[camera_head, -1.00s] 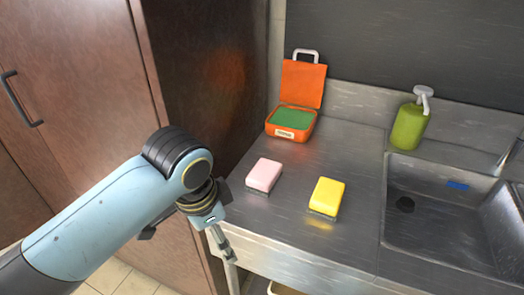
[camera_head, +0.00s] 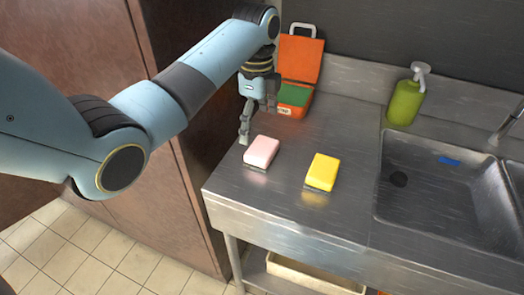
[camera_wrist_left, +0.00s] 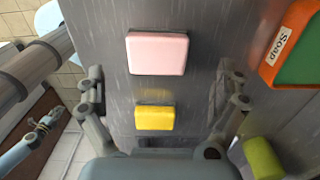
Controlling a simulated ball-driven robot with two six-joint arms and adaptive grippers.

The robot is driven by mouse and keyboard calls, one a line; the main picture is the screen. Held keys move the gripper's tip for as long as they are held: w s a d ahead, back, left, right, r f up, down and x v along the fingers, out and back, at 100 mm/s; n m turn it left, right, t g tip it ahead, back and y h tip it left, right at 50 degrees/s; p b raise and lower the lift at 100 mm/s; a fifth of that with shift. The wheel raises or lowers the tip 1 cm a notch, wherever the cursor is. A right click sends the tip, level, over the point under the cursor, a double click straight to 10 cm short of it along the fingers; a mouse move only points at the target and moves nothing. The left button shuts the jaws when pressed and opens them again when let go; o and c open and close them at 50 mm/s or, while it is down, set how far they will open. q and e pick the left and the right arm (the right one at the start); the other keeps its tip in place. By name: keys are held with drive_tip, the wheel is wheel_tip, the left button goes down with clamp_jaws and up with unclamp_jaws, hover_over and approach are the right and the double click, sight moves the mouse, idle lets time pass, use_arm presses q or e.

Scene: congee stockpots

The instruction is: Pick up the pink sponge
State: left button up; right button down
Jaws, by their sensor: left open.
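The pink sponge (camera_head: 262,151) lies on the steel counter near its left edge. My left gripper (camera_head: 256,122) is open and empty, pointing down, just behind and left of the pink sponge in the head view. In the left wrist view the pink sponge (camera_wrist_left: 157,53) lies ahead, between the lines of the two spread fingers (camera_wrist_left: 161,95), with no finger touching it. My right gripper (camera_wrist_left: 47,122) shows small at the left of the wrist view; its jaws are too small to judge.
A yellow sponge (camera_head: 322,171) lies right of the pink one. An open orange soap case (camera_head: 301,68) with a green inside stands behind, partly hidden by my left gripper. A green dispenser (camera_head: 406,101) and the sink (camera_head: 436,195) are at right. A dark cabinet (camera_head: 196,75) borders the left.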

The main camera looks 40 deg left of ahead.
sight(259, 146)
use_arm(q)
wheel_tip(259, 146, down, 3)
drive_tip(key=f, duration=0.5)
drive_tip(key=shift+s+d+p, duration=0.15)
drive_tip(key=shift+d+p, duration=0.1)
drive_tip(key=shift+p, duration=0.1)
drive_tip(key=c, duration=0.7)
drive_tip(key=shift+c, duration=0.2)
